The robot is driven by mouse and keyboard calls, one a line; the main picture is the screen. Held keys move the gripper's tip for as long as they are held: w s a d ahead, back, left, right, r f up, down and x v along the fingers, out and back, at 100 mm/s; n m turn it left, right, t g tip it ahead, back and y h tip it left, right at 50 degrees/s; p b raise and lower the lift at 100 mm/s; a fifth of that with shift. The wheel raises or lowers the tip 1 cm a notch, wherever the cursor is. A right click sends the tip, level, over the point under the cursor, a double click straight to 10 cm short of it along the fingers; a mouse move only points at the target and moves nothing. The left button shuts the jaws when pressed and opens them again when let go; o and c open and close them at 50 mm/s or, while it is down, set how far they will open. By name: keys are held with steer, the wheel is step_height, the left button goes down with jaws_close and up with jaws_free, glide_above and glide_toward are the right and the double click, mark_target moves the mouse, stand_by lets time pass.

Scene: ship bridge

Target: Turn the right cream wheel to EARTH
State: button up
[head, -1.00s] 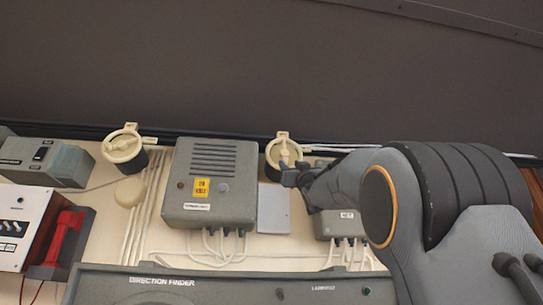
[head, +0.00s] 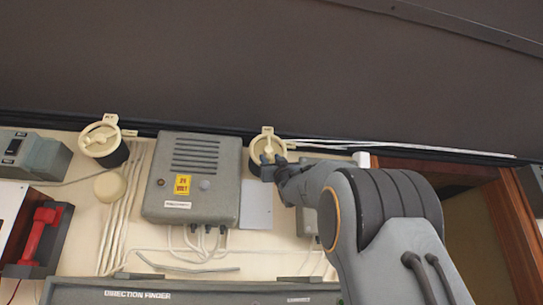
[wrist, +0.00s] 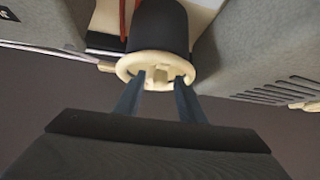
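The right cream wheel (head: 267,143) is a round dial with a raised bar, on a dark round body on the wall, right of the grey 24-volt box. A cream tab stands at its top. My gripper (head: 270,166) is at the wheel's lower edge and hides part of it. In the wrist view the wheel (wrist: 155,60) faces me, and the two dark fingers of my gripper (wrist: 160,80) stand apart, overlapping its face. A cream bar shows between them, with gaps on both sides. I cannot tell whether the fingers touch it. The EARTH marking is not readable.
A similar left cream wheel (head: 101,139) is on the wall. The grey 24-volt box (head: 205,205) stands between the wheels. A small grey box (head: 306,222) is partly behind my arm. The direction finder panel (head: 200,293) runs below. A red handset (head: 40,232) is at left.

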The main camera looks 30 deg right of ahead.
steer(key=shift+w, duration=0.1)
steer(key=shift+c, duration=0.4)
jaws_close()
